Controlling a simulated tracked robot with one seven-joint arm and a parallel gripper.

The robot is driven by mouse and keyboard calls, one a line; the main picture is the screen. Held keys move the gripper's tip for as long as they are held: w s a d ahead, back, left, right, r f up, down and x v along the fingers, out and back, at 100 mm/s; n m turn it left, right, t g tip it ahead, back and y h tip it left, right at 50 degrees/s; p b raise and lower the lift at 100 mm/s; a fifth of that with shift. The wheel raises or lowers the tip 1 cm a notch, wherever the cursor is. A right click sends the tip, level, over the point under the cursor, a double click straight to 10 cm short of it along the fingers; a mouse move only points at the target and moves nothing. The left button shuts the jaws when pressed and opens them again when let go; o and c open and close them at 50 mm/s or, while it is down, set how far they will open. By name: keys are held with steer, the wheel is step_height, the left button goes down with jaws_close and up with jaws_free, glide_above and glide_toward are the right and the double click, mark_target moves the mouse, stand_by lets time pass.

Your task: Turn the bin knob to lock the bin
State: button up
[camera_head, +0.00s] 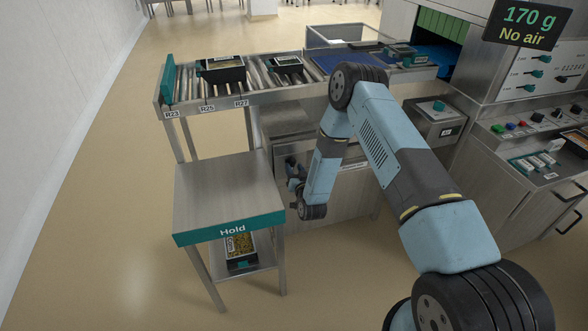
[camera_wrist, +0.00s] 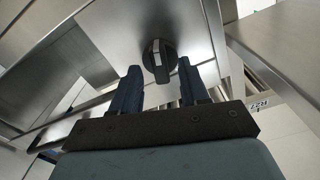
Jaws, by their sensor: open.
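A round dark knob with a raised grip bar (camera_wrist: 159,58) is on a grey metal panel (camera_wrist: 105,30) in the wrist view. My gripper (camera_wrist: 157,74) is open, with its two dark blue fingers pointing toward the knob, one on each side of it in the picture. I cannot tell whether either finger touches it. In the head view my gripper (camera_head: 294,178) is low beside the grey cabinet (camera_head: 345,190), below the conveyor. The knob is not clearly visible in the head view.
The Hold table (camera_head: 225,190) stands left of my gripper, with a filled tray (camera_head: 240,249) on its lower shelf. The roller conveyor (camera_head: 270,94) carries black trays above. A control panel (camera_head: 535,145) is at the right. Open floor lies at the left and front.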

steer(key=shift+w+a, duration=0.15)
steer(key=shift+w, duration=0.3)
jaws_close()
stand_by(0.5)
